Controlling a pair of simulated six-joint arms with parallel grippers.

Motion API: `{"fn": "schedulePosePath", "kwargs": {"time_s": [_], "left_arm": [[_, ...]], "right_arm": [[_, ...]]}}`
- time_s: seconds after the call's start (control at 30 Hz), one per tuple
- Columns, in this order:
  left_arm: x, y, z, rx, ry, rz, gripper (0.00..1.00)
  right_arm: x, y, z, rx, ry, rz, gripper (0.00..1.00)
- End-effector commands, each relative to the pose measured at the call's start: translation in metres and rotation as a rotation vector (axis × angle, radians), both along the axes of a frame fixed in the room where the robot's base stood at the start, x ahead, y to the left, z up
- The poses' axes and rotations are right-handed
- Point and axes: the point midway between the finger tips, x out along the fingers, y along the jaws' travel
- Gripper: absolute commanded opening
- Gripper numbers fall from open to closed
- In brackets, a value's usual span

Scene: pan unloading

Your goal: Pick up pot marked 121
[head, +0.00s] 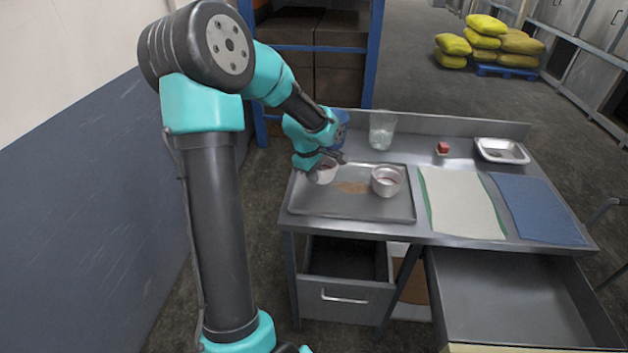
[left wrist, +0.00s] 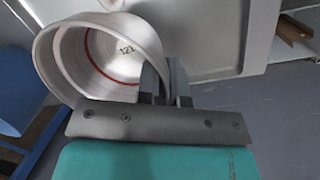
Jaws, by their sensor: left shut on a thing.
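A pale round pot marked 121 (left wrist: 102,52) shows in the left wrist view, with a red ring and the number inside it. My left gripper (left wrist: 166,88) is shut on its wall. In the head view my left gripper (head: 322,158) holds this pot (head: 325,174) at the left part of the metal tray (head: 330,207). I cannot tell whether the pot touches the tray. A second pale pot (head: 387,181) stands upright on the tray to the right, apart from the gripper. A brown patch (head: 353,187) lies on the tray between the pots. My right gripper is not in view.
A clear container (head: 382,130) stands behind the tray. To the right are a white cloth (head: 462,203), a blue cloth (head: 538,209), a small red-topped object (head: 442,148) and a metal dish (head: 502,151). An open drawer (head: 515,300) juts out at the front right.

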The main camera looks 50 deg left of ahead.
Motion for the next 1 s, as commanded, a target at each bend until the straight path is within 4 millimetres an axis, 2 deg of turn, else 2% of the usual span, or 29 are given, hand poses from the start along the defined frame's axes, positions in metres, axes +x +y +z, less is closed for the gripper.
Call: {"fn": "schedulePosePath", "kwargs": {"time_s": [0.27,0.6,0.8,1.0], "left_arm": [[-0.029,-0.036,0.003,-0.002,0.002,-0.004,0.0],[-0.08,-0.098,0.01,-0.003,0.002,-0.006,0.0],[-0.096,-0.118,0.012,-0.002,0.003,-0.003,0.0],[-0.1,-0.123,0.012,-0.003,0.003,-0.002,0.0]], "right_arm": [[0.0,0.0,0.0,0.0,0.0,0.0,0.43],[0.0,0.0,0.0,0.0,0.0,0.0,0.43],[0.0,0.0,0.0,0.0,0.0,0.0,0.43],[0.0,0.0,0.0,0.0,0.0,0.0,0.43]]}}
